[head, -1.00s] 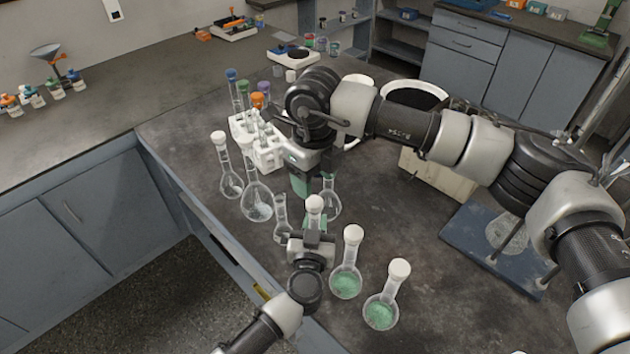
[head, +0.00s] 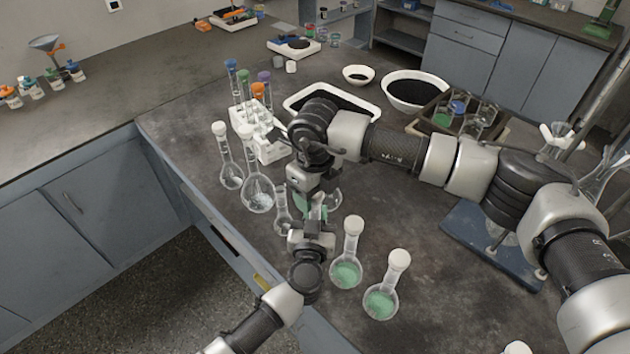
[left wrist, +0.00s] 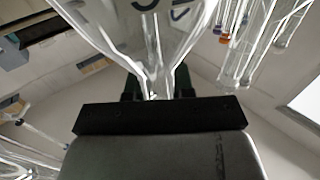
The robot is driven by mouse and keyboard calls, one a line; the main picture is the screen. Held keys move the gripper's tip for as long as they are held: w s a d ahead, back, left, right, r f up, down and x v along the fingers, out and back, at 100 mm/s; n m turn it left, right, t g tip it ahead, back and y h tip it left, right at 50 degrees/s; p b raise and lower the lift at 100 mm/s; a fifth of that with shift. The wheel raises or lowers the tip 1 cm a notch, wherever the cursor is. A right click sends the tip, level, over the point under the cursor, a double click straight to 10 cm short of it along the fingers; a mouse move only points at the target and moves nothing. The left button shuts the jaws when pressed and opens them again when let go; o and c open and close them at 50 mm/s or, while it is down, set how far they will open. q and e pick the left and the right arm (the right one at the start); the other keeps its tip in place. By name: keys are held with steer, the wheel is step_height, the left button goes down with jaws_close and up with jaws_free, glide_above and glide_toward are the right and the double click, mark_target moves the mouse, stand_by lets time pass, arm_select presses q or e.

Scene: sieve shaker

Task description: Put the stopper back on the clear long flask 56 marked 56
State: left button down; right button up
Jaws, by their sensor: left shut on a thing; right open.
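My left gripper (head: 312,238) is low at the table's front edge. In the left wrist view its dark fingers (left wrist: 158,85) are shut on a narrow part of a clear flask (left wrist: 120,38), with dark marks cut off at the top edge. My right gripper (head: 311,190) is open, pointing down right above the left one. Their overlap hides the held flask's mouth and any stopper there. Two clear flasks with white stoppers, one (head: 229,168) and a larger one (head: 257,188), stand to the left. No number is readable in the head view.
Two white-stoppered flasks with green contents, one (head: 346,272) and another (head: 381,302), stand close on the right. A white rack (head: 262,147) of tubes is behind. A black-filled tray (head: 365,112), bowl (head: 415,90) and wooden crate (head: 425,122) stand farther back.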

steer(key=shift+f, duration=0.15)
steer(key=shift+c, duration=0.4)
steer(key=c, duration=0.8)
steer(key=o, duration=1)
steer(key=shift+o, duration=0.2)
step_height(320, 180, up, 12)
arm_select(q)
steer(key=c, duration=0.9)
jaws_free()
